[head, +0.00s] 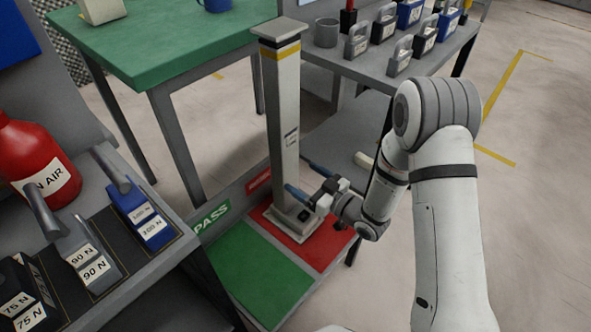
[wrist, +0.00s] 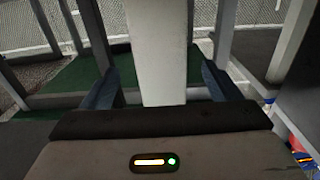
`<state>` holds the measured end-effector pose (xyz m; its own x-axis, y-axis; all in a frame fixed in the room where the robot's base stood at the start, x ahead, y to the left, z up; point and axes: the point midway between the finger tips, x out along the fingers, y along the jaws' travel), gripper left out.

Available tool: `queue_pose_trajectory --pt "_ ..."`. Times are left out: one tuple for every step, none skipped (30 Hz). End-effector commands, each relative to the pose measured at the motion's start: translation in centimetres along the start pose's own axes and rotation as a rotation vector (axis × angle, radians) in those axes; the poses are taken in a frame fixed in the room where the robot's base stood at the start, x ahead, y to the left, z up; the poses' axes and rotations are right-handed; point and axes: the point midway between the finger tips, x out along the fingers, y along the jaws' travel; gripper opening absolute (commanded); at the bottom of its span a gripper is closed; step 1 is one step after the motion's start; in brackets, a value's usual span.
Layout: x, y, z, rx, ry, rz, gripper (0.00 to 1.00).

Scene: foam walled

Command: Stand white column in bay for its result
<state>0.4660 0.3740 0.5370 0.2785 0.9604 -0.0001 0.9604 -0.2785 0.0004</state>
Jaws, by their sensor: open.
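The white column (head: 286,110) stands upright on its square base (head: 293,222) in the red bay (head: 325,242). It has a flat cap and a yellow-and-black band near the top. The green bay (head: 262,270), beside a green PASS sign (head: 211,218), is empty. My gripper (head: 297,176) is open low at the column, its blue fingers on either side of the shaft. In the wrist view the column (wrist: 158,50) rises between the two open fingers (wrist: 163,85). I cannot tell whether either finger touches it.
A red sign (head: 258,181) is behind the red bay, its text unclear. A green-topped table (head: 180,45) stands behind. A grey bench (head: 385,78) with several labelled weights is at the back right. A shelf with more weights (head: 92,250) and a red bottle (head: 40,165) is at the left.

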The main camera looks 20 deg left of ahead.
Motion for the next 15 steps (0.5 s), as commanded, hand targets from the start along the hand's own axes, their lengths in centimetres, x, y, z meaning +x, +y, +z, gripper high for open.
queue_pose_trajectory --pt "-1.1 0.1 -0.1 0.004 -0.003 0.005 0.83" --pt "-1.6 0.1 -0.2 0.004 -0.002 0.004 0.83" --pt "-2.3 0.1 -0.1 0.003 -0.001 0.004 0.83" --pt "-2.8 0.1 -0.1 0.003 -0.002 0.004 0.83" --pt "-3.1 0.1 -0.1 0.003 -0.002 0.003 0.83" --pt "-3.6 0.1 -0.1 0.002 -0.001 0.002 0.83" --pt "-3.9 0.0 -0.1 0.002 -0.001 0.002 0.83" --pt "-4.1 0.0 -0.1 0.002 -0.001 0.002 0.83" --pt "-4.3 0.0 0.0 0.002 0.0 0.001 0.83" --pt "-4.5 -0.1 0.0 0.002 0.0 0.0 0.83" --pt "-4.6 -0.1 0.0 0.001 0.0 0.0 0.83" --pt "-4.7 -0.1 0.0 0.001 0.0 0.0 0.83" --pt "-4.7 -0.1 0.0 0.001 0.0 0.0 0.83" --pt "-4.7 -0.1 0.0 0.001 0.0 -0.001 0.83" --pt "-4.7 -0.1 0.0 0.001 0.0 -0.001 0.83"
